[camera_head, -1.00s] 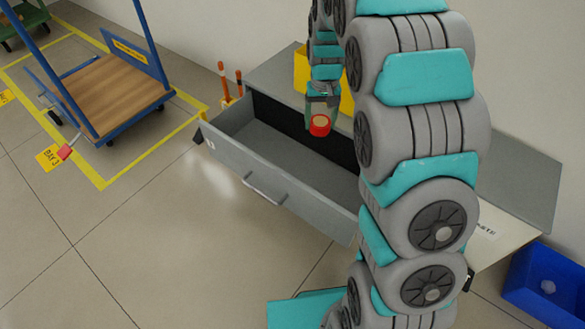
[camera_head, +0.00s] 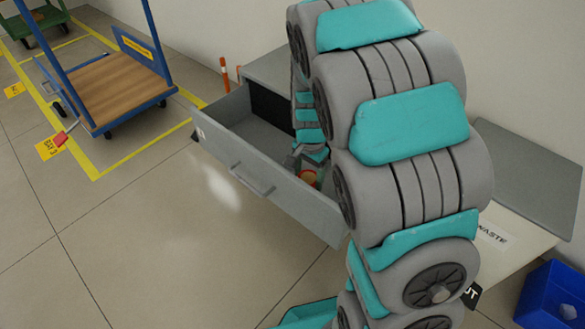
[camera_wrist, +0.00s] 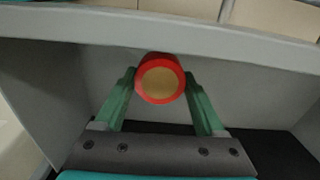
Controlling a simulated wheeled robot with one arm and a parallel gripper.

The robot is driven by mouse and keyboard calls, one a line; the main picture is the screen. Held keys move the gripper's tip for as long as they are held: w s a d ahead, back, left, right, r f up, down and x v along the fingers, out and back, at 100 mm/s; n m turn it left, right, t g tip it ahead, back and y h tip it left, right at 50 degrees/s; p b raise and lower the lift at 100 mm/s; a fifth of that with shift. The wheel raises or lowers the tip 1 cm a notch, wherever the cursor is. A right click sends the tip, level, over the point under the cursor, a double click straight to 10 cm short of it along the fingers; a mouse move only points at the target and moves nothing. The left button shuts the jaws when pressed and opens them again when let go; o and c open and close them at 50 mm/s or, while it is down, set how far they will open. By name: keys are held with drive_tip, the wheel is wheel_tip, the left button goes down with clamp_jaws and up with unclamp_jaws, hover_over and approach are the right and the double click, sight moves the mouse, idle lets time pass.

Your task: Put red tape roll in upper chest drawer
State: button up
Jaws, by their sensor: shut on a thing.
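The red tape roll (camera_wrist: 160,57) shows as a red ring around a tan core, between the two green fingers of my gripper (camera_wrist: 160,84) in the wrist view. My gripper is shut on it. In the head view the tape roll (camera_head: 309,178) is small and partly covered by my gripper (camera_head: 309,160). The upper chest drawer (camera_head: 262,177) is grey and pulled open. The roll is inside the drawer's outline, near its front panel, which crosses the top of the wrist view. I cannot tell whether the roll touches the drawer floor.
My arm hides the drawer's right part and much of the chest top (camera_head: 268,68). A blue bin (camera_head: 550,297) stands on the floor at the lower right. A blue cart (camera_head: 122,88) with a wooden deck stands at the upper left. Open floor lies left of the drawer.

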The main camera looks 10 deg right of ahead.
drive_tip(key=shift+s+f, duration=0.15)
drive_tip(key=shift+f, duration=0.55)
drive_tip(key=shift+w+f, duration=0.2)
drive_tip(key=shift+w, duration=0.05)
drive_tip(key=w, duration=0.5)
drive_tip(key=w+b, duration=0.1)
drive_tip(key=w, duration=0.4)
drive_tip(key=w+f, duration=0.1)
drive_tip(key=w, duration=0.4)
drive_tip(key=shift+w+a+f, duration=0.1)
drive_tip(key=shift+w+a, duration=0.05)
drive_tip(key=shift+a, duration=0.1)
drive_tip(key=shift+f+b, duration=0.45)
drive_tip(key=shift+f, duration=1.3)
drive_tip(key=shift+f, duration=0.15)
drive_tip(key=o, duration=1.3)
